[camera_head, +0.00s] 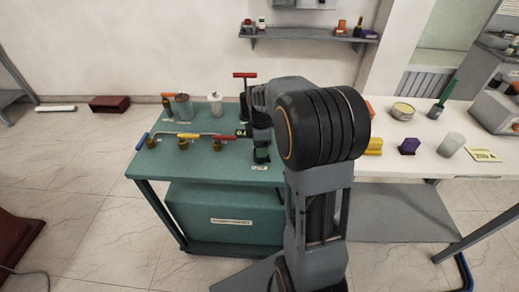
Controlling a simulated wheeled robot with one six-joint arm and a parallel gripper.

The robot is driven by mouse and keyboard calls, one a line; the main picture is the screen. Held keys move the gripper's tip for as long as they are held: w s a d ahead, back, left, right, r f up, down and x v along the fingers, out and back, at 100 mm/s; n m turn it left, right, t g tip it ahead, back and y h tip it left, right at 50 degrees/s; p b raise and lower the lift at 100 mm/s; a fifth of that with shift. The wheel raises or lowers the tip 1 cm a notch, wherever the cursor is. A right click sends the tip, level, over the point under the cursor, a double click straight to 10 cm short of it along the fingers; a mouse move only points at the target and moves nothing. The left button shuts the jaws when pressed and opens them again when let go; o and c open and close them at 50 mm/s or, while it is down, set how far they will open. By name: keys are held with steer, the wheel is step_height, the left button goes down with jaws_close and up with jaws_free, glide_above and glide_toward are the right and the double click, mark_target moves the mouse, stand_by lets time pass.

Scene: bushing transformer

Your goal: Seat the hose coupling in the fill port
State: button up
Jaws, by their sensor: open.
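My gripper (261,153) points down over the right front part of the green bench (205,167). It is small and dark here, and its jaws look empty as far as I can see. My arm hides much of the bench's right side. I cannot pick out the hose coupling or the fill port with certainty. A dark piece with a small white label (259,168) in front of it lies right under my gripper, and I cannot tell whether they touch.
A grey can (182,107) and a red T-handle (244,75) stand behind. The white table (412,160) at right holds several items.

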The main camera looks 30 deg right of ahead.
steer(key=c, duration=1.1)
steer(key=shift+o, duration=0.2)
steer(key=shift+r, duration=0.1)
